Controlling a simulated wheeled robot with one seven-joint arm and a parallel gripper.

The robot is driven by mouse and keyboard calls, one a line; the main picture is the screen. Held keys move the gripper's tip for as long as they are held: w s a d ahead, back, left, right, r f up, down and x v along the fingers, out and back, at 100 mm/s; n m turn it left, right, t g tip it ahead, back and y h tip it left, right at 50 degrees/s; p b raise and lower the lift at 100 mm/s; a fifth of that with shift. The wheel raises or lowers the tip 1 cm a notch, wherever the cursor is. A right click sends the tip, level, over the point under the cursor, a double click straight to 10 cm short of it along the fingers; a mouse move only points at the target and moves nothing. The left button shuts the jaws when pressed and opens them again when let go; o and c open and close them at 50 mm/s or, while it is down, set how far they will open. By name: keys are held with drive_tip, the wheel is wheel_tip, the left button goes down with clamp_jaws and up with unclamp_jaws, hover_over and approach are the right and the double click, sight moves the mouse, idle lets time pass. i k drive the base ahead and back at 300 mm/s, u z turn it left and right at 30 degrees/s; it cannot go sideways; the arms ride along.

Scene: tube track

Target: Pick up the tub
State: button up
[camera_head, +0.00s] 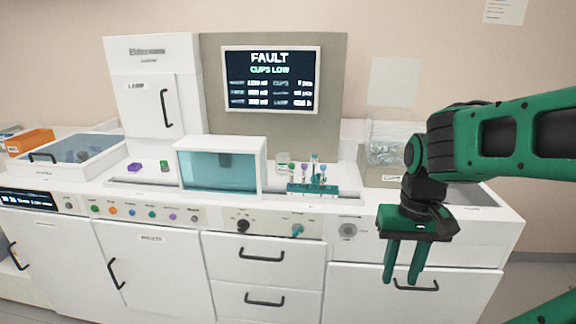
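A small pale see-through tub (283,163) with a light label stands on the counter, behind the left end of the teal tube rack. The rack hides its lower part. A larger clear container (384,152) with pale contents sits further right on a beige box; I cannot tell which of the two the task calls the tub. My gripper (401,278) hangs at the right, its green fingers pointing down and apart, with nothing between them. It shows in front of the cabinet's right part, well right of the small tub.
The teal rack (310,190) holds several coloured tubes. A teal-windowed box (220,165) stands left of the small tub. Purple and green pieces lie further left. A wall screen (269,80) reads "FAULT" and "CUPS LOW". Drawer handles (262,255) protrude from the cabinet front.

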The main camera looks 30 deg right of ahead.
sight(283, 160)
drive_tip(key=i, duration=0.85)
drive_tip(key=u, duration=0.1)
